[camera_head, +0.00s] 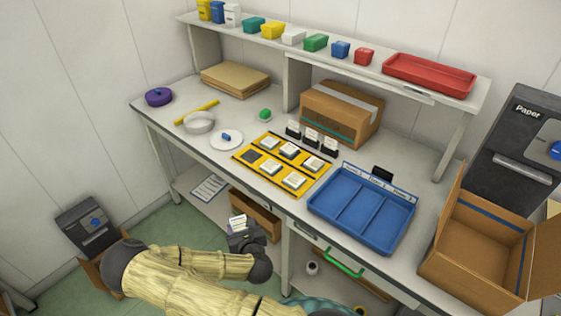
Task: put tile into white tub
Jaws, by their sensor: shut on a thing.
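My gripper (243,232) is at the lower middle, in front of the table's near edge. It is shut on a small white tile (238,222) that sticks up from the jaws; its marking is too small to read. A white tub (293,38) stands on the raised shelf at the back, between a yellow tub and a green tub. The gripper is well apart from it, lower and nearer.
A blue divided tray (313,207) lies right of the mat. A cardboard box (340,112) stands under the shelf (375,80). A pale bowl (199,122) and white plate (216,141) are left. An open carton (480,245) is at the right. A red tray (428,75) fills the shelf's right end.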

